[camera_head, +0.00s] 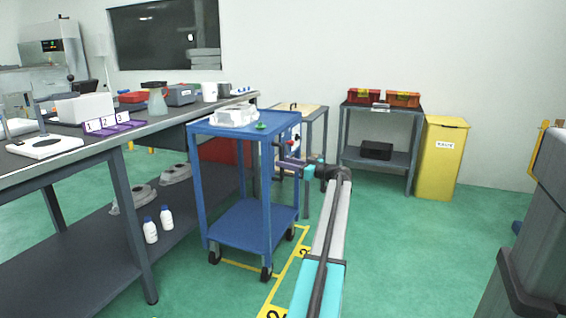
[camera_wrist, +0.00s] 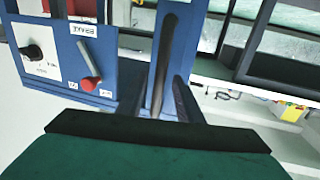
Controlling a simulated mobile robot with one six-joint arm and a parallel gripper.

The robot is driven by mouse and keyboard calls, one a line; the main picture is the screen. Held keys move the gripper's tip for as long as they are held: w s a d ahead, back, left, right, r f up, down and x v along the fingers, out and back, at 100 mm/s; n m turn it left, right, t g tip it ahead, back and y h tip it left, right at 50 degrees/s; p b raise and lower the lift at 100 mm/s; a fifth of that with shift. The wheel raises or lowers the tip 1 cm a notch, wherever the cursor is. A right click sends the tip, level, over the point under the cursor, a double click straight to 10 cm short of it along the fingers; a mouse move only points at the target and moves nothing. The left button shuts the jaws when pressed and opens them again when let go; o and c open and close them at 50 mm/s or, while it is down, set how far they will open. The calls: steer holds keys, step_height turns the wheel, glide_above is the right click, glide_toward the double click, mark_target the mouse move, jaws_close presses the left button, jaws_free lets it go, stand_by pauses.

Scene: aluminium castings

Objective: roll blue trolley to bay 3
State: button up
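The blue trolley (camera_head: 240,228) stands upright on its wheels beside the grey workbench, with a pale metal casting (camera_head: 234,115) and a small green object (camera_head: 261,126) on top. Its end panel in the wrist view (camera_wrist: 60,62) bears a BRAKE label, a black knob (camera_wrist: 34,52) and a red lever (camera_wrist: 90,84). My gripper (camera_head: 287,163) is at that end. In the wrist view, the dark handle bar (camera_wrist: 163,65) runs between my gripper's two fingers (camera_wrist: 160,98), with a gap seen beside the right finger. Yellow floor markings (camera_head: 290,265) carry numbers that I cannot read surely.
The grey workbench (camera_head: 135,200) closes off the left. A small grey table (camera_head: 316,135) stands close behind the trolley. A shelf with red and orange boxes (camera_head: 403,98) and a yellow bin (camera_head: 441,158) stand at the back wall. Green floor is clear at right of centre.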

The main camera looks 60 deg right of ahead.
steer(key=s+a+p, duration=0.1)
steer(key=s+p, duration=0.2)
steer(key=s, duration=0.8)
steer(key=shift+s+a, duration=0.25)
steer(key=shift+s, duration=0.1)
